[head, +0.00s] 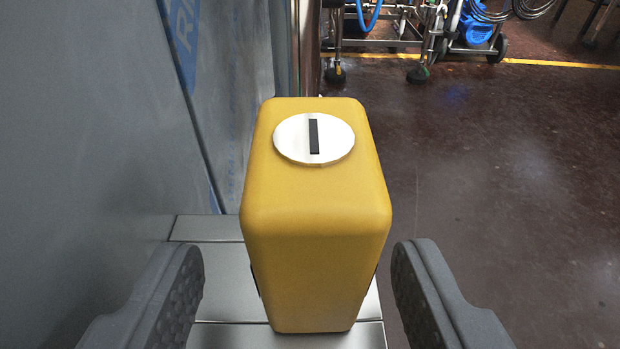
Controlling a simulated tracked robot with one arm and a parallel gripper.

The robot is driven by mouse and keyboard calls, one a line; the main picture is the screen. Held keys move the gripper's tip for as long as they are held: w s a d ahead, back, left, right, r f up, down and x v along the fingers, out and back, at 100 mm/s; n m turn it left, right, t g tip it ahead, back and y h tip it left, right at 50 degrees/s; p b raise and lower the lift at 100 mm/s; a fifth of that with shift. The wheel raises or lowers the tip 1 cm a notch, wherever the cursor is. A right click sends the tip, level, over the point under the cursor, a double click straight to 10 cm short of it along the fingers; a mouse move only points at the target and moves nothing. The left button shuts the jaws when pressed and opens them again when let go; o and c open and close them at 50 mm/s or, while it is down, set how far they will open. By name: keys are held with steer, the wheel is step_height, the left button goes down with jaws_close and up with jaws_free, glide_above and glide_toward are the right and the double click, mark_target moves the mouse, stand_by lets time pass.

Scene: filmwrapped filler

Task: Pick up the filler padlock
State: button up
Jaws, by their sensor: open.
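A tall yellow block with rounded edges (317,230), which I take to be the filler padlock, stands upright in the middle of the head view. Its top carries a white disc (290,140) with a black slot. No shackle shows. My gripper (298,258) is open, with one grey finger to the left of the block and one to its right. There is a visible gap between the block and each finger. The block's far side is hidden.
The block stands on a narrow pale metal ledge (205,228). A grey film-covered panel (90,120) rises close on the left. Dark floor (500,190) lies open on the right. Wheeled equipment with a blue motor (476,30) stands far back.

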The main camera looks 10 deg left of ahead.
steer(key=b+x, duration=0.1)
steer(key=x, duration=0.1)
steer(key=b+x, duration=0.1)
steer(key=x, duration=0.2)
steer(key=shift+d, duration=0.2)
steer(key=shift+w, duration=0.2)
steer(key=c, duration=1.1)
